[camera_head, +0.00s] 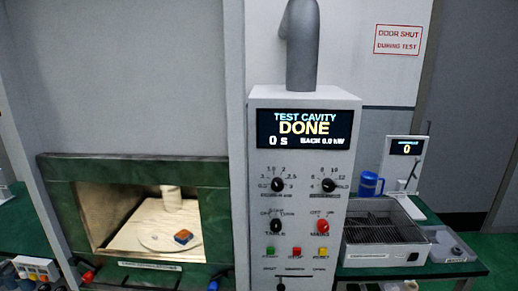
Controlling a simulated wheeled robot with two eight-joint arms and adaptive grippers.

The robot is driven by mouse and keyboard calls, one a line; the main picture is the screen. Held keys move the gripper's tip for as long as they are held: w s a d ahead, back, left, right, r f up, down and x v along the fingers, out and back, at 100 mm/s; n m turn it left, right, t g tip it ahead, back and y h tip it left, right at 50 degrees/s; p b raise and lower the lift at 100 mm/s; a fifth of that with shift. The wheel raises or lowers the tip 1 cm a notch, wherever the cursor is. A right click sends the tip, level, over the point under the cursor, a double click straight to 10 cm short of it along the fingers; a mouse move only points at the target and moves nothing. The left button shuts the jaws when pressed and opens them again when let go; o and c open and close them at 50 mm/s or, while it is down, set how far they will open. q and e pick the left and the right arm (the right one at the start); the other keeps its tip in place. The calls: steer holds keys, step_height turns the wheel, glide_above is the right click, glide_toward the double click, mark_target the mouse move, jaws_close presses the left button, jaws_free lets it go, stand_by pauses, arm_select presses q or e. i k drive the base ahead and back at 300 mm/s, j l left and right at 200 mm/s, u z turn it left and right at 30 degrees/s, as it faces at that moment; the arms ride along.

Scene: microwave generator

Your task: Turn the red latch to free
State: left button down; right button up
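A small red handle (88,275) sits at the lower left of the green frame around the test cavity. It may be the red latch, but no marking on it can be read and it is too small to tell how it is turned. A blue handle (213,285) sits at the lower right of the same frame, cut by the bottom edge. A red knob (323,227) is on the grey control panel under OFF and ON marks. Neither of my grippers can be made out in the head view.
The control panel's display (304,129) reads DONE. On the right bench are a wire-grid tray (384,257), a blue mug (370,184) and a scale display (406,148).

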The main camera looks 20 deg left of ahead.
mark_target(90, 273)
steer(key=u, duration=2.1)
